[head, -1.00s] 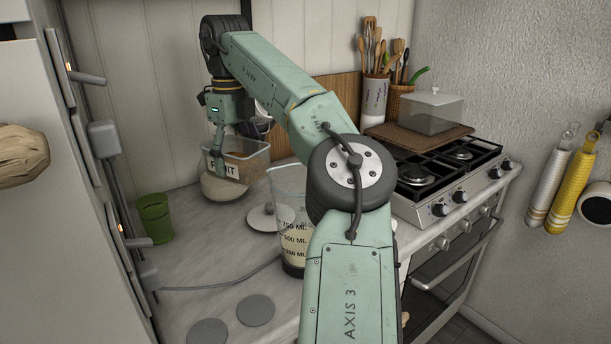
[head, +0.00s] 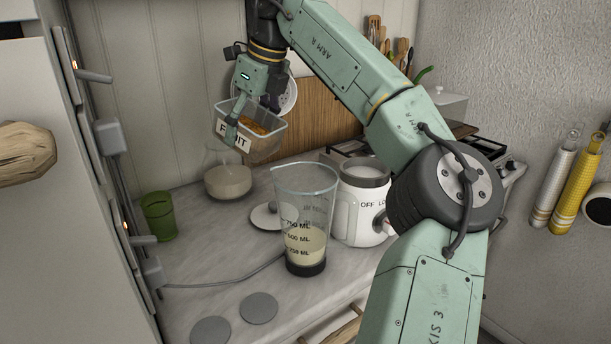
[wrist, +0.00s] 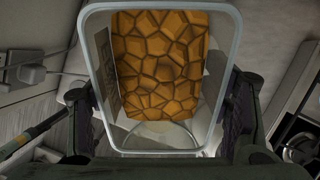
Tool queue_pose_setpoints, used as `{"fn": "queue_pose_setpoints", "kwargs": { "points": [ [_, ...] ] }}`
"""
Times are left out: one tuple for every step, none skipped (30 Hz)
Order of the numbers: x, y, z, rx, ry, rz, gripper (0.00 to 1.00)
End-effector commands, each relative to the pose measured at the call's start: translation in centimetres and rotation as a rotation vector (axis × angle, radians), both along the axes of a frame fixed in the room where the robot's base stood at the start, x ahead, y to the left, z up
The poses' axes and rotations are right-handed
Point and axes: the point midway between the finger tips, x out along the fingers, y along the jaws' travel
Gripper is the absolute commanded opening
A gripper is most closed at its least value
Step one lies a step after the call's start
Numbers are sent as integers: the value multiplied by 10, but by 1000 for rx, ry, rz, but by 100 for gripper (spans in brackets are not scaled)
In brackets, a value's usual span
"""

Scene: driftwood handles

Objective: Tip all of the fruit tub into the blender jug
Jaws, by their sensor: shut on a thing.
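My gripper (head: 250,112) is shut on the clear fruit tub (head: 262,146), which carries a FRUIT label. The tub is in the air above the back of the counter, slightly tilted. Orange fruit pieces (wrist: 165,60) fill much of it in the wrist view, with a finger on either side of the tub. The blender jug (head: 304,205) stands upright on the counter, in front of and to the right of the tub. It is clear, open at the top, marked in ML, and holds pale liquid at the bottom. The white blender base (head: 352,218) marked OFF stands right of the jug.
A round glass vessel (head: 228,181) with pale contents stands behind the jug. A white lid (head: 268,216), a green cup (head: 158,217) and two grey discs (head: 258,308) lie on the counter (head: 215,262). A cord crosses it. The stove is behind my arm.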

Motion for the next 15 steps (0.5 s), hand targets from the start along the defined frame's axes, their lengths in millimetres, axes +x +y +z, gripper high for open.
{"fn": "queue_pose_setpoints", "kwargs": {
  "points": [
    [-1, -4, -2, 21, -9, -1, 30],
    [-2, -5, -1, 35, -18, -1, 30],
    [-3, -7, 1, 52, -29, -1, 30],
    [-4, -9, 2, 65, -36, -2, 30],
    [-5, -10, 3, 78, -44, -2, 30],
    [-6, -11, 4, 91, -53, 0, 30],
    [-6, -11, 5, 96, -57, 0, 30],
    [-7, -11, 6, 103, -62, 0, 30],
    [-7, -12, 6, 111, -67, 1, 30],
    [-7, -13, 7, 117, -70, 0, 30],
    [-8, -13, 7, 123, -73, 0, 30],
    [-8, -14, 7, 132, -78, 0, 30],
    [-9, -15, 7, 138, -82, 0, 30],
    [-9, -16, 8, 145, -87, 0, 30],
    [-10, -17, 9, 155, -92, -1, 30]
  ]
}}
